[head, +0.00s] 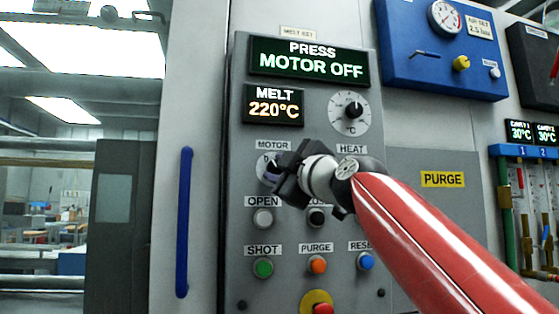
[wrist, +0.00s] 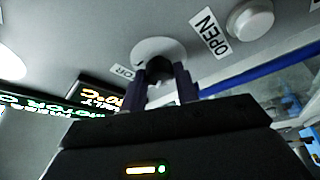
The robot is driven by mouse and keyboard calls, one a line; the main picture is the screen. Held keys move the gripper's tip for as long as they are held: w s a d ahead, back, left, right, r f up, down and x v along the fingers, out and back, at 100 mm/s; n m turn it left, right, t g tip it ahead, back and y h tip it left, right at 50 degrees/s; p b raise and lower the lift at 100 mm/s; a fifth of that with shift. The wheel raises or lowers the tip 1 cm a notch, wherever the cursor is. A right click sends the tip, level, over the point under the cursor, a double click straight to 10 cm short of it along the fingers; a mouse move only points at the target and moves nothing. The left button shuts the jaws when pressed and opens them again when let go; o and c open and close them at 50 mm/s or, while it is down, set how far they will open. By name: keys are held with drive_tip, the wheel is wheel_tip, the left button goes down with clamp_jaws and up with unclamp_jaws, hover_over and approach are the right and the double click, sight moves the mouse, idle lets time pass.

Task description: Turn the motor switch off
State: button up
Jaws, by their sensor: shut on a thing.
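The motor switch (head: 264,167) is a round white dial under the MOTOR label (head: 273,145) on the grey control panel; my gripper hides most of it in the head view. In the wrist view its white plate (wrist: 153,46) and dark knob (wrist: 160,68) show between the fingers. My gripper (head: 273,176) is at the switch, and its two fingers in the wrist view (wrist: 161,80) are shut on the knob. The display (head: 311,62) above reads PRESS MOTOR OFF. The knob's pointing direction is hidden.
The MELT display (head: 273,105) reads 220°C, beside a temperature dial (head: 350,112). Below are the OPEN button (head: 263,218), a green SHOT button (head: 263,267), an orange PURGE button (head: 317,264) and a blue button (head: 365,261). A blue handle (head: 184,222) is at the left.

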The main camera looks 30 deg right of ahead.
drive_tip(key=shift+n, duration=0.6)
drive_tip(key=o, duration=1)
drive_tip(key=shift+c, duration=0.2)
drive_tip(key=b+v, duration=0.2)
drive_tip(key=v, duration=0.5)
drive_tip(key=shift+s, duration=0.45)
drive_tip(key=shift+d, duration=0.1)
